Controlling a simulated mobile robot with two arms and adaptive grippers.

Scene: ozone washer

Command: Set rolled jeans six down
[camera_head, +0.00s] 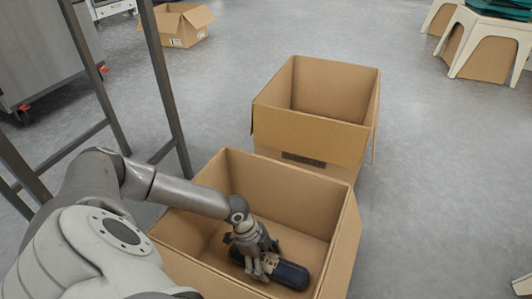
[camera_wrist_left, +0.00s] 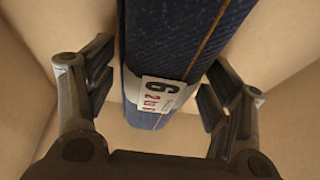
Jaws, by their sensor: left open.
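The rolled jeans six (camera_head: 292,273) are a dark blue roll lying inside the near cardboard box (camera_head: 343,250). In the left wrist view the roll (camera_wrist_left: 175,40) shows an orange seam and a white tag (camera_wrist_left: 158,93) marked with a 6. My left gripper (camera_head: 262,264) reaches down into the box over the roll. Its two fingers (camera_wrist_left: 157,95) stand apart on either side of the roll, with a gap on each side. Part of the roll is hidden behind the gripper in the head view. My right gripper is not in view.
A second open cardboard box (camera_head: 318,134) stands just behind the near one and looks empty. A dark metal frame (camera_head: 88,70) stands at the left near my arm. A small box (camera_head: 180,25) lies at the back. White stools (camera_head: 485,40) stand at the far right.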

